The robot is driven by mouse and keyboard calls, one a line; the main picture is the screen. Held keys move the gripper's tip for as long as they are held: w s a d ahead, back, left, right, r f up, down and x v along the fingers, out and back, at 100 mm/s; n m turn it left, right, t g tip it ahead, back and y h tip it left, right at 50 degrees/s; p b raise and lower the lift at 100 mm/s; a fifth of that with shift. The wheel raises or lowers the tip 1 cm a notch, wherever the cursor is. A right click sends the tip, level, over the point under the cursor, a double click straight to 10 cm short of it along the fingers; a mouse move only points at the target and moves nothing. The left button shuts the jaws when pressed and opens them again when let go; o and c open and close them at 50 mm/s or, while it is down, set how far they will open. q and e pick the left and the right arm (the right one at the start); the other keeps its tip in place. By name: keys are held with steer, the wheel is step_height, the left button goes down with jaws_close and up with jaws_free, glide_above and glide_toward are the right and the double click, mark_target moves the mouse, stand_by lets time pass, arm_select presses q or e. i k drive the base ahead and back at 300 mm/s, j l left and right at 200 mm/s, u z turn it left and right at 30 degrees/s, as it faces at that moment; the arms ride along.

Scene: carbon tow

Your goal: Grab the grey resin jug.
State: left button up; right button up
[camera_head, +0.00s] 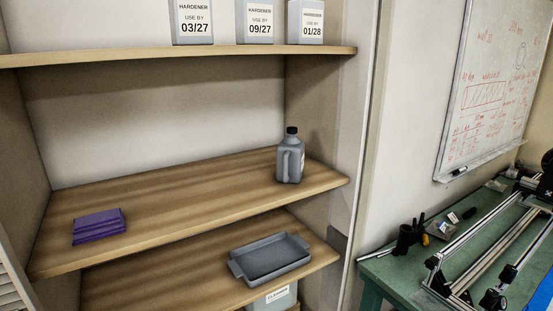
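The grey resin jug (291,161) stands upright on the middle wooden shelf (180,190), near its right end. It has a black cap, a side handle and a pale label partly seen on its right side. Nothing stands in front of it. Neither my left nor my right gripper shows in the head view.
Folded purple cloths or packs (98,226) lie at the left of the middle shelf. A grey tray (270,259) sits on the shelf below. Hardener containers (255,22) stand on the shelf above. A green workbench (395,280) with a metal frame is at right.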

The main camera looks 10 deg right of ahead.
mark_target(290, 151)
steer(key=k+l+u, duration=0.15)
steer(key=u, duration=0.2)
steer(key=k+l+u, duration=0.1)
steer(key=u, duration=0.25)
steer(key=k+l+u, duration=0.1)
steer(key=u, duration=0.3)
steer(key=k, duration=0.1)
